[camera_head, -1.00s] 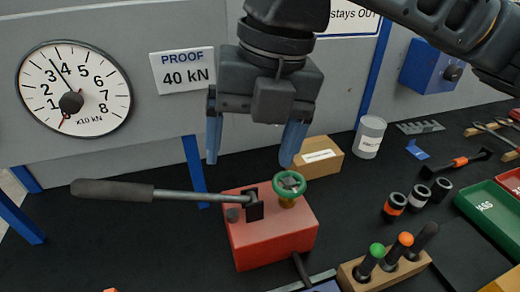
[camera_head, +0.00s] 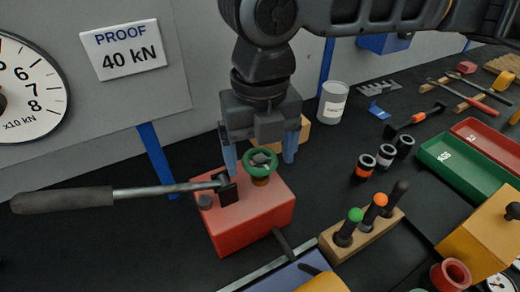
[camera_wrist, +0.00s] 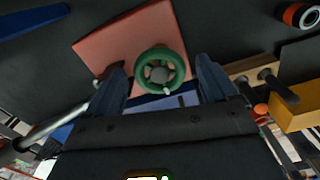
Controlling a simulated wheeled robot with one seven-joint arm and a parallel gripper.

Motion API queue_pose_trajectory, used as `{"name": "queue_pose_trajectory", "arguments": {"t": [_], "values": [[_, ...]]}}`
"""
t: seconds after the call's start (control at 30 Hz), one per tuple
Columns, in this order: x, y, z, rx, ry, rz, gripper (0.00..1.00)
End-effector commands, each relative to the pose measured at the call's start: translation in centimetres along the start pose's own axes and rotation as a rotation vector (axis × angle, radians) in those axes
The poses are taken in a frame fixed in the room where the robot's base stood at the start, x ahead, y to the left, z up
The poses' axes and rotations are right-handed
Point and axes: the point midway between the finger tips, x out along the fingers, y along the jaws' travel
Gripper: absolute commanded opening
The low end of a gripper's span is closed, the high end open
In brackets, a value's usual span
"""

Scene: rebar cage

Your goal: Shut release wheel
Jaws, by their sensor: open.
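The green release wheel (camera_head: 260,162) sits on top of the red pump block (camera_head: 246,212). The pump's long lever with a dark grip (camera_head: 62,199) reaches out to the left. My gripper (camera_head: 262,160) is open and points down, with blue fingers behind and to either side of the wheel in the head view. In the wrist view the wheel (camera_wrist: 160,70) lies between and just beyond my open fingers (camera_wrist: 165,82). I cannot tell whether a finger touches it. Nothing is held.
A dial gauge (camera_head: 28,90) and a PROOF 40 kN sign (camera_head: 125,50) are on the grey panel behind. A wooden block with coloured-tip tools (camera_head: 352,238) stands right of the pump. A cardboard box (camera_head: 304,133) and a white can (camera_head: 332,103) are behind my gripper.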

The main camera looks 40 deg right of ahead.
Motion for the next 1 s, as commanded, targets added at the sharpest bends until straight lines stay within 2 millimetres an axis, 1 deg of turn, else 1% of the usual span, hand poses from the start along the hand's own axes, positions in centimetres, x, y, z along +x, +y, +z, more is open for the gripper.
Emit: {"name": "queue_pose_trajectory", "arguments": {"t": [0.2,0.27,0.8,1.0], "values": [[0.05,0.01,0.02,0.001,0.0,0.0,0.86],[0.04,0.01,0.02,0.001,0.0,0.0,0.81],[0.02,0.02,0.02,0.001,0.0,0.001,0.3],[-0.01,0.03,0.02,0.015,0.0,0.001,0.3]]}}
